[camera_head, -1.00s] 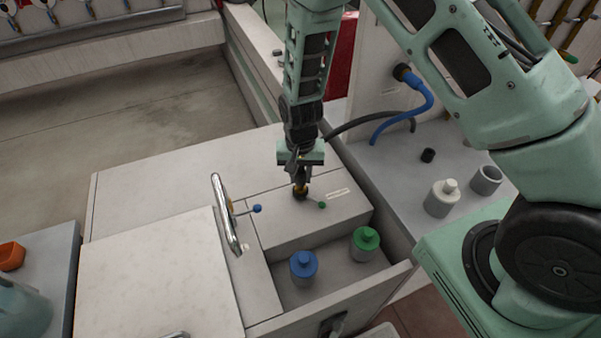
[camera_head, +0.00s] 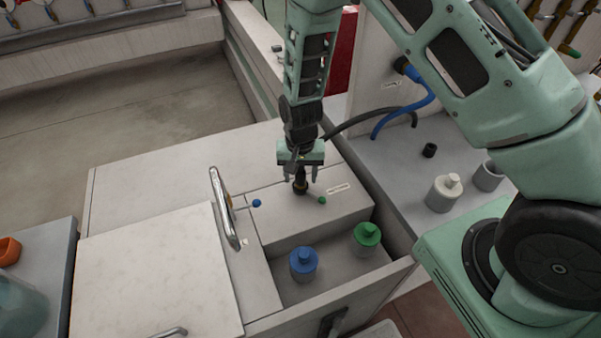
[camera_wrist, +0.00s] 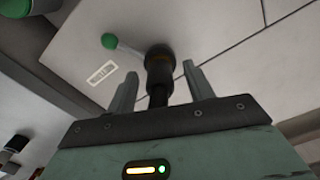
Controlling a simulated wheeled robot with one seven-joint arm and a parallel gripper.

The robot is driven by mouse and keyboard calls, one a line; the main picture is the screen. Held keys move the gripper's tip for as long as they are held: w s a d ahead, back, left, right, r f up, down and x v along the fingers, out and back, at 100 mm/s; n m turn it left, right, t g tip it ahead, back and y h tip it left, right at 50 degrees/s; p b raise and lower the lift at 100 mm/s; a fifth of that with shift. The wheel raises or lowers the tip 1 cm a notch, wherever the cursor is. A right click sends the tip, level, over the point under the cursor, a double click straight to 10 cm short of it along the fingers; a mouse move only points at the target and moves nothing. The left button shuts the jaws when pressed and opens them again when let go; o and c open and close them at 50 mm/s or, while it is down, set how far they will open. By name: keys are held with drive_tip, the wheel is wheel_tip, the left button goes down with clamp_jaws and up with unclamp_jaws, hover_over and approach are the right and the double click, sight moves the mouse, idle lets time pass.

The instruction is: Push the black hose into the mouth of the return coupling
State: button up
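The black hose (camera_head: 350,120) arcs from the right and passes behind my wrist. Its dark end (camera_wrist: 157,88) runs between my gripper's fingers to the dark return coupling (camera_wrist: 159,54) on the pale cabinet top. The hose end meets the coupling mouth in line; how deep it sits I cannot tell. The coupling (camera_head: 300,188) also shows in the head view, below my gripper (camera_head: 301,174). In the wrist view my gripper (camera_wrist: 160,70) is open, with a finger standing clear on each side of the hose. A green-knobbed lever (camera_wrist: 119,46) joins the coupling's side.
A blue-knobbed lever (camera_head: 256,203) and a metal handle (camera_head: 224,208) stand left of the coupling. A blue-capped bottle (camera_head: 303,265) and a green-capped bottle (camera_head: 367,239) stand in the trough in front. A blue hose (camera_head: 405,112) hangs at the right.

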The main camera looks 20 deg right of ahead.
wheel_tip(320, 180, up, 17)
drive_tip(key=b, duration=0.2)
drive_tip(key=shift+r, duration=0.2)
idle(0.4)
idle(0.3)
